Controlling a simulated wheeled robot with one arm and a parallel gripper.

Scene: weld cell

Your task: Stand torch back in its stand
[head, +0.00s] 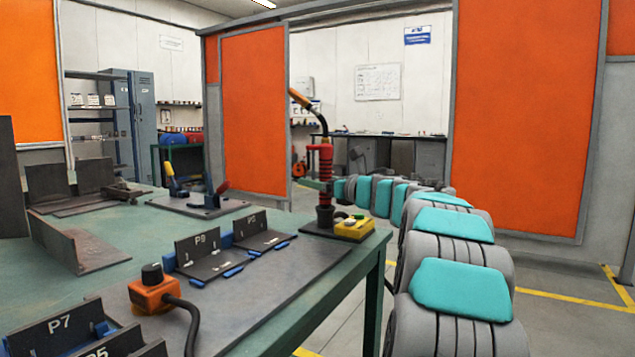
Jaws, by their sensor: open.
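The torch (326,161) has a red handle, a black curved neck and a copper-coloured nozzle at the upper left. It is upright at the table's right corner. Its lower end meets the black stand (325,217), on a dark base plate beside a yellow box; the picture is too small to show how deep it sits. My arm reaches in from the lower right, and my gripper (322,186) is open at the lower part of the red handle. The fingers are small and partly hidden, so I cannot tell whether they touch the torch.
The green table (355,262) holds plates marked P9 (205,262) and P5, an orange box with a black knob (152,290) and its cable, clamps (190,196) and angled metal pieces (80,245). Orange screens (525,120) stand behind. Floor is clear right of my arm.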

